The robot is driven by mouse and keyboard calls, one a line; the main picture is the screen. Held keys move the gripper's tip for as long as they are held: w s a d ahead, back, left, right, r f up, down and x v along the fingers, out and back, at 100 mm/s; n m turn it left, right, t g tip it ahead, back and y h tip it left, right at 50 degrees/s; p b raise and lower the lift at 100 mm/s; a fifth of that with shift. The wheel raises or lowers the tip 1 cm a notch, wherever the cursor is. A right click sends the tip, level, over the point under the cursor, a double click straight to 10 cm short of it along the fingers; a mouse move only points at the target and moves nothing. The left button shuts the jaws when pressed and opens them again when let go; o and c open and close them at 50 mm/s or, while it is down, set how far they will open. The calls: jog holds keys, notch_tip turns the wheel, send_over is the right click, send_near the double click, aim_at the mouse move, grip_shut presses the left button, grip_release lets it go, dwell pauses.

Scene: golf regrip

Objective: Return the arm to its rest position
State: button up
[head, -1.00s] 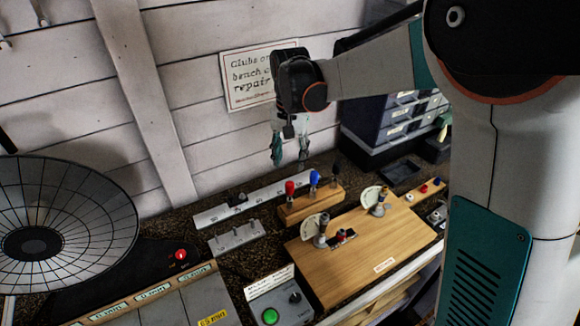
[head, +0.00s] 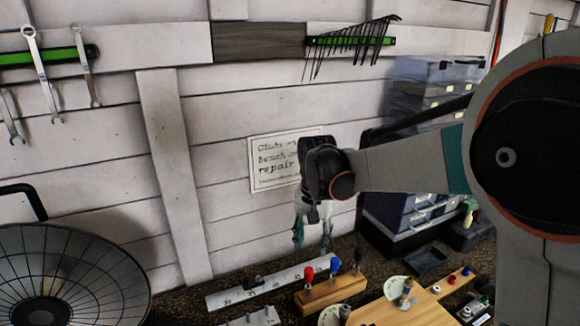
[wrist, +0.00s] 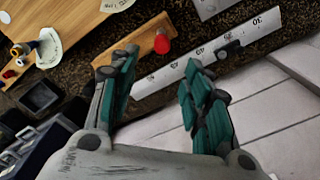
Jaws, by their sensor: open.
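My gripper (head: 313,232) hangs from my raised arm in the head view, in front of the white plank wall and above the back of the bench. Its two fingers are apart with nothing between them. In the wrist view the open gripper (wrist: 160,90) shows its teal-padded fingers, spread, with the bench beyond them. The wooden block (head: 330,292) with red, blue and black-topped tools stands on the bench below the gripper, apart from it.
A ruler strip (head: 270,285) lies along the wall. A wooden board (head: 425,308) with dial plates is at the front right. Dark drawer units (head: 405,212) stand behind my arm. A round mesh dish (head: 65,275) fills the lower left. Wrenches (head: 60,70) hang above.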

jog(key=s+d+r+n+t+b, duration=0.1)
jog(key=s+d+t+b, duration=0.1)
jog(key=s+d+b, duration=0.3)
jog(key=s+d+n+t+b, duration=0.1)
jog(key=s+d, duration=0.1)
jog(key=s, duration=0.5)
jog(key=s+d+f+n+t+b, duration=0.1)
jog(key=s+d+f+t+b, duration=0.1)
jog(key=s, duration=0.4)
jog(key=s+d+f+n+t+b, duration=0.1)
jog(key=s+d+f+t+b, duration=0.1)
jog(key=s+d+f+b, duration=0.1)
jog(key=shift+s+f+b, duration=0.65)
jog(key=shift+s+f, duration=0.7)
jog(key=shift+s, duration=0.25)
